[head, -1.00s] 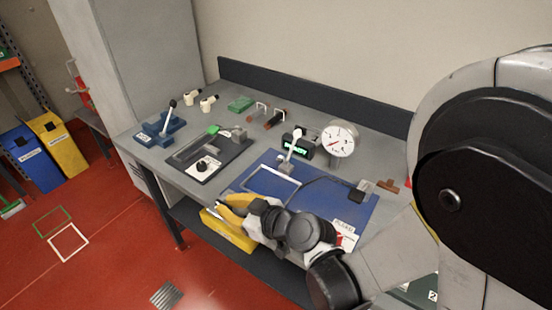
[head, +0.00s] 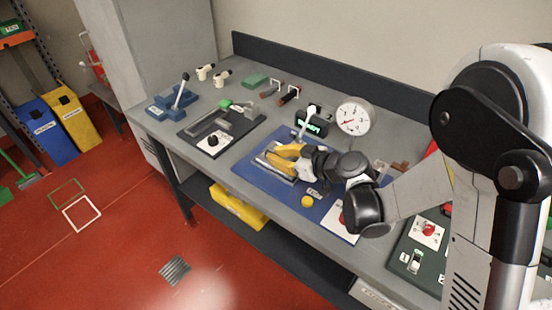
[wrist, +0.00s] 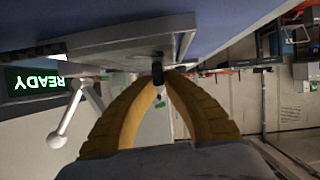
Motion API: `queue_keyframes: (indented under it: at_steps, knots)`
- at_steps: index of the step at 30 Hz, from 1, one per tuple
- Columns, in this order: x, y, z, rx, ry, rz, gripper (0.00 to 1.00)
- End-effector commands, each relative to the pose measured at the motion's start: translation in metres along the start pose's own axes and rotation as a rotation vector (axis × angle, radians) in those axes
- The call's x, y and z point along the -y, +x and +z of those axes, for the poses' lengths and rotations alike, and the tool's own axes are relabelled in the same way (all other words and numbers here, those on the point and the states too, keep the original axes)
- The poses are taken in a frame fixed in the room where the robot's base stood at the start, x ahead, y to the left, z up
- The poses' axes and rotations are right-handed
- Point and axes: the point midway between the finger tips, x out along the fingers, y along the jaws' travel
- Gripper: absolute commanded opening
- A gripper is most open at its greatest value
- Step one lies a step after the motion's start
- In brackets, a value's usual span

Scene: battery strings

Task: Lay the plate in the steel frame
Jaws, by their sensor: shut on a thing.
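My gripper (head: 273,160), with yellow fingers, is over the steel frame (head: 277,177) on the blue mat (head: 253,183). In the wrist view its fingertips (wrist: 158,82) are shut on a small black knob (wrist: 157,72). The knob is on a flat grey plate (wrist: 118,48), which looks roughly level. In the head view the fingers hide most of the plate and part of the frame. I cannot tell whether the plate rests in the frame or is held just above it.
A white-handled lever (head: 303,121) stands close behind the frame, by the green READY display (head: 313,124) and a round dial (head: 355,116). A yellow ball-shaped part (head: 307,201) is at the mat's front. A black panel (head: 216,130) lies to the left.

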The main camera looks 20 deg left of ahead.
Motion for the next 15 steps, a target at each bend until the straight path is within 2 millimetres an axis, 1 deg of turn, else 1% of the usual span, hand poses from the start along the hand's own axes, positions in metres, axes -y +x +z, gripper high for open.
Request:
queue_keyframes:
  at_steps: [5,9,10,11,15]
  knots:
    - [0.0001,-0.0006,-0.0014,0.000,0.000,0.000,0.00]
    - [0.0005,0.0009,0.0021,0.000,0.000,0.000,0.00]
    - [0.0004,0.0006,0.0014,0.000,0.000,0.000,0.19]
    - [0.0004,0.0004,0.0011,0.000,0.000,0.000,0.28]
    - [0.0004,0.0003,0.0008,0.000,0.000,0.000,0.28]
